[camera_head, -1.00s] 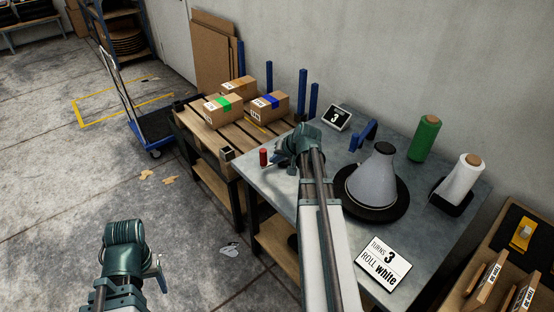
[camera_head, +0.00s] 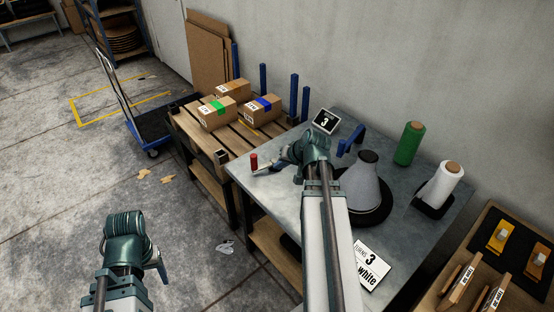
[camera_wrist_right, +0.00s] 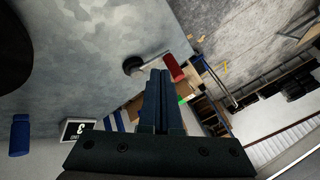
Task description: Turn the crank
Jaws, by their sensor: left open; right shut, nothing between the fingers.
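The crank's red handle (camera_head: 254,162) stands upright near the left edge of the grey metal table, partly beside my right gripper (camera_head: 268,170). In the right wrist view the red handle (camera_wrist_right: 173,67) sits on a thin arm joined to a round hub (camera_wrist_right: 133,66). My right gripper (camera_wrist_right: 160,74) is shut and empty, its tips close to the handle; I cannot tell whether they touch. My left gripper (camera_head: 162,268) is open and empty over the floor at lower left. A small display (camera_head: 325,121) reads 3.
A grey cone on a dark disc (camera_head: 362,185) stands behind my right forearm. A green roll (camera_head: 409,143) and a white roll (camera_head: 438,187) stand at right. A pallet bench with boxes (camera_head: 218,112) adjoins at left.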

